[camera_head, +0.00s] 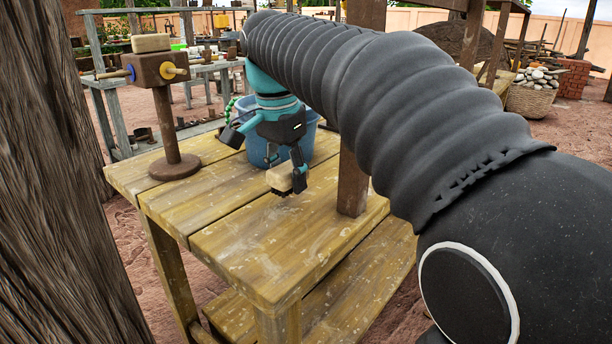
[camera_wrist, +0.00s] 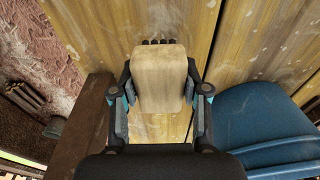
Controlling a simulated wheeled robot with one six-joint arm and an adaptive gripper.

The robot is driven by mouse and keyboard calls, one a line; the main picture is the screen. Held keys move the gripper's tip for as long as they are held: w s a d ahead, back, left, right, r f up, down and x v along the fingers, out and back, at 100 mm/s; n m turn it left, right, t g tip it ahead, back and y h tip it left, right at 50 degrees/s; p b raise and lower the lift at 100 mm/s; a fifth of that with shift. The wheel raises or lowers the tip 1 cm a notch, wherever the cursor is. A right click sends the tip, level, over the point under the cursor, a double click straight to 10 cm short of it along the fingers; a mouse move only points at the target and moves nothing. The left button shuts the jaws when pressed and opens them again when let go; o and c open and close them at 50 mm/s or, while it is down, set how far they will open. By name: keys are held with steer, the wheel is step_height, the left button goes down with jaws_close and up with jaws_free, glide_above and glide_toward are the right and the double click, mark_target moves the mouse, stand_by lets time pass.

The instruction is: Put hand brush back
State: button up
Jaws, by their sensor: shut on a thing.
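The hand brush has a pale wooden block and dark bristles, and it shows in the head view (camera_head: 282,178) just above the wooden table (camera_head: 270,245). It also shows in the wrist view (camera_wrist: 158,78), with bristle tips at its far edge. My gripper (camera_head: 270,160) is shut on the brush, one finger on each side of the block in the wrist view (camera_wrist: 160,100). I cannot tell whether the bristles touch the table top.
A blue bucket (camera_head: 255,145) stands on the table close behind my gripper. A wooden post (camera_head: 352,185) rises right of the brush. A wooden stand with pegs (camera_head: 165,110) is at the table's back left. The front of the table top is clear.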

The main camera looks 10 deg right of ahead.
glide_above(311, 193)
steer(key=shift+a+f, duration=0.1)
steer(key=shift+f, duration=1.65)
steer(key=shift+f, duration=0.2)
steer(key=o, duration=1.1)
steer(key=shift+r, duration=0.15)
step_height(311, 193, up, 8)
steer(key=p, duration=0.1)
steer(key=shift+s+a+f, duration=0.2)
steer(key=shift+s+a, duration=0.1)
steer(key=shift+a, duration=0.05)
